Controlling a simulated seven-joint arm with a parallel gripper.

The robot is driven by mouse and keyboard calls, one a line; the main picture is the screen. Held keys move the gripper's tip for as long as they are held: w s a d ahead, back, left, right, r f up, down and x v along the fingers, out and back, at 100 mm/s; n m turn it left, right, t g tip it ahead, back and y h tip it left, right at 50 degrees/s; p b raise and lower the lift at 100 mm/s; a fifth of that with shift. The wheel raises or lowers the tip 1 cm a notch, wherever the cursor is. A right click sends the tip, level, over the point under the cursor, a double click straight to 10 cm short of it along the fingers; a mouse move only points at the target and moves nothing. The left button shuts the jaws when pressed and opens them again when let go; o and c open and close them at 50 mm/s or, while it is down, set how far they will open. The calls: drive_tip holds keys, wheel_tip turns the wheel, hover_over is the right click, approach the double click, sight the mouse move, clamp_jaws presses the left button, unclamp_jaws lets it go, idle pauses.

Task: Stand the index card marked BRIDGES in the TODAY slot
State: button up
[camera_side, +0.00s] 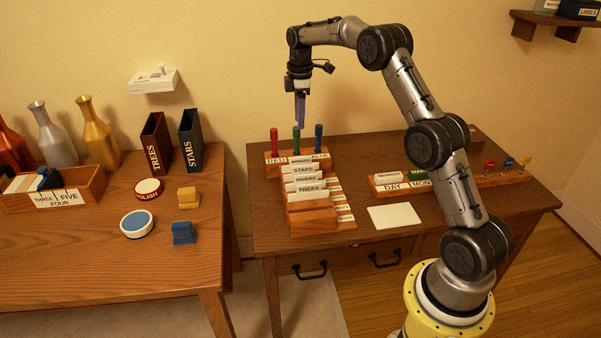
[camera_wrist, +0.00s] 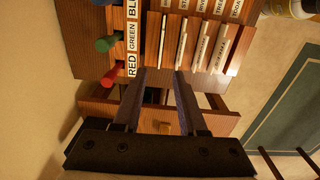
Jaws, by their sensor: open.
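The wooden card rack (camera_side: 315,226) stands on the right desk, with several index cards upright in a row. The rearmost card (camera_side: 300,160) seems to read BRIDGES, in small print; STARS, RIVERS and TREES stand in front of it. In the wrist view, the cards show edge-on, and a TODAY label (camera_wrist: 237,9) marks the last slot, beyond the TREES card. That slot looks empty. My gripper (camera_side: 300,124) is open and empty, above the pens behind the rack. Its two fingers also show in the wrist view (camera_wrist: 156,82), near the RED label.
Red, green and blue pens (camera_side: 297,138) stand in a labelled holder directly behind the rack. The left desk (camera_side: 90,255) holds vases, binders and tins.

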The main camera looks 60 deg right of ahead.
wheel_tip(320, 180, down, 2)
hover_over(300, 159)
drive_tip(key=f, duration=0.7)
drive_tip(key=shift+s+d+f, duration=0.15)
drive_tip(key=shift+d+f, duration=0.2)
drive_tip(key=shift+d, duration=0.05)
drive_tip(key=shift+w+a+f, duration=0.1)
drive_tip(key=shift+a+f, duration=0.05)
drive_tip(key=shift+f, duration=1.2)
drive_tip(key=shift+w+a+f, duration=0.1)
drive_tip(key=shift+f, duration=1.25)
clamp_jaws()
